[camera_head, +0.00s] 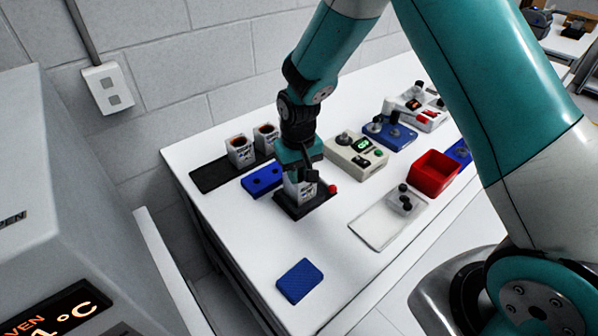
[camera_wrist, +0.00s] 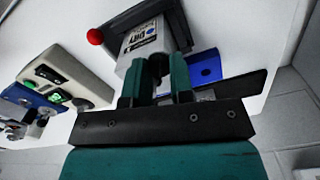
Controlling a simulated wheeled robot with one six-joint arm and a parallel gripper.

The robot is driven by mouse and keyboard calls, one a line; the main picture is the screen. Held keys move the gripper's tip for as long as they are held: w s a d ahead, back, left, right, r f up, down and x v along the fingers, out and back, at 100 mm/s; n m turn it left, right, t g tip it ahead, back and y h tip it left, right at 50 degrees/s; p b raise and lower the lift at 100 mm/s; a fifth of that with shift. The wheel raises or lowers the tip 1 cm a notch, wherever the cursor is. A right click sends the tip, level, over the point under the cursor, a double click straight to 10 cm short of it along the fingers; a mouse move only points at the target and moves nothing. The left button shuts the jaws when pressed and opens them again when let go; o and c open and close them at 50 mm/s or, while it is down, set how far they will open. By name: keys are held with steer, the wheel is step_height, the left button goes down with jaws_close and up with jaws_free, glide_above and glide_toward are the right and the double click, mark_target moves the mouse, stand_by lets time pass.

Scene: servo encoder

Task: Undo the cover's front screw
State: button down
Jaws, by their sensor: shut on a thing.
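The servo unit (camera_head: 298,190), a light grey box with a printed label, stands in a black fixture (camera_head: 290,208) with a red knob (camera_head: 332,189). In the wrist view the unit (camera_wrist: 147,37) lies just beyond my fingertips, with its label facing up the picture. My gripper (camera_head: 305,176) is right at the top of the unit. In the wrist view my gripper (camera_wrist: 163,72) is shut on a small dark piece (camera_wrist: 159,65), apparently the cover's front screw. The fingers hide most of it, so I cannot tell how far it sits in the cover.
Two similar units (camera_head: 240,151) stand on a black mat at the back left. A blue block (camera_head: 262,181) is close beside the fixture. A beige control box (camera_head: 356,156), red bin (camera_head: 433,173) and clear tray (camera_head: 378,226) lie to the right. A blue pad (camera_head: 300,281) lies in front.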

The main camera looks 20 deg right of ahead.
mark_target(299, 176)
stand_by(0.3)
steer(key=c, duration=1)
jaws_free()
steer(key=shift+o, duration=0.2)
steer(key=shift+r, duration=0.15)
step_height(299, 176, up, 17)
steer(key=b, duration=0.3)
